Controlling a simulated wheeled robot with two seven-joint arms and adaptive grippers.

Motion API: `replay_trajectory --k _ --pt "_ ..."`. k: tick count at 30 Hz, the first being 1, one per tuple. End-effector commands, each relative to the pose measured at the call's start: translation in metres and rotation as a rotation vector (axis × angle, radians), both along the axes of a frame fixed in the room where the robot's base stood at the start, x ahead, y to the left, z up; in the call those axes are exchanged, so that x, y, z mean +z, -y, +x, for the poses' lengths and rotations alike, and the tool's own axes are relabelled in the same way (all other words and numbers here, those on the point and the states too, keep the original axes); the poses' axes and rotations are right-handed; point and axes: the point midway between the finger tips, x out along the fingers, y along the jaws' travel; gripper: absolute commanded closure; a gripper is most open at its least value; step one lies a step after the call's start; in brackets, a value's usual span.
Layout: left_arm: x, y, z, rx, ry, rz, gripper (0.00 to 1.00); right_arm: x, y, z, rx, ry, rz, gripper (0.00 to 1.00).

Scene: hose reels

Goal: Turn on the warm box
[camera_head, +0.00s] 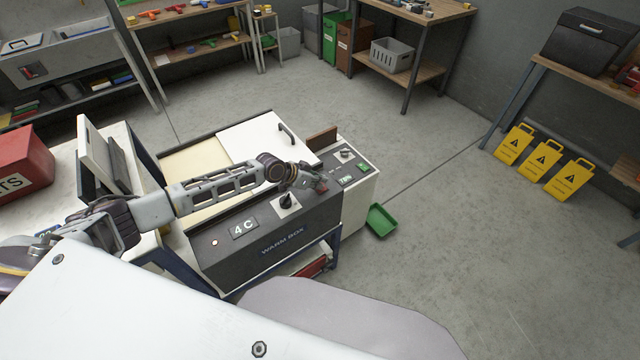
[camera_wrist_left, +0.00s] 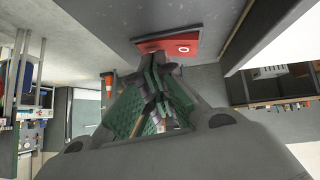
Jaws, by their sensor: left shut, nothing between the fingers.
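The warm box (camera_head: 225,262) stands in the middle of the head view, with a dark sloped front panel. The panel bears a "4C" display (camera_head: 243,229), a small lit red light (camera_head: 214,243) and a black knob on a white plate (camera_head: 287,201). My left gripper (camera_head: 321,185) is over the right end of this panel, shut and empty. In the left wrist view, its fingers (camera_wrist_left: 157,68) point at a red switch-like plate with a white ring mark (camera_wrist_left: 180,47). The tips are close to its edge; I cannot tell if they touch. My right gripper is out of view.
A white lid with a black handle (camera_head: 262,140) covers part of the box top. A neighbouring unit (camera_head: 357,196) with a knob and green switches adjoins on the right. A green tray (camera_head: 381,221) is on the floor. Open floor lies further right.

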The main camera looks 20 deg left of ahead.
Motion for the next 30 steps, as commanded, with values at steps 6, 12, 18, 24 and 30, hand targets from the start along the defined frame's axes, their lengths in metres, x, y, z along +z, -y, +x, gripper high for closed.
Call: replay_trajectory --k 6,12,18,24,30 --pt "0.001 -0.005 0.004 0.001 -0.001 -0.001 1.0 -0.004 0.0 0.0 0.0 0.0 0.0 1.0" --pt "0.003 -0.006 0.004 0.001 -0.001 -0.001 1.0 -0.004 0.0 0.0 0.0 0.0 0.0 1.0" --pt "0.003 -0.005 0.004 0.0 -0.001 -0.001 1.0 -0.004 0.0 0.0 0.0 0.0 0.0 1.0" --pt "0.005 -0.005 0.004 0.0 -0.001 -0.001 1.0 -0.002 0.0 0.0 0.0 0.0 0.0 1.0" --pt "0.012 -0.003 0.004 0.0 -0.001 -0.001 1.0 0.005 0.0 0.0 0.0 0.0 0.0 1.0"
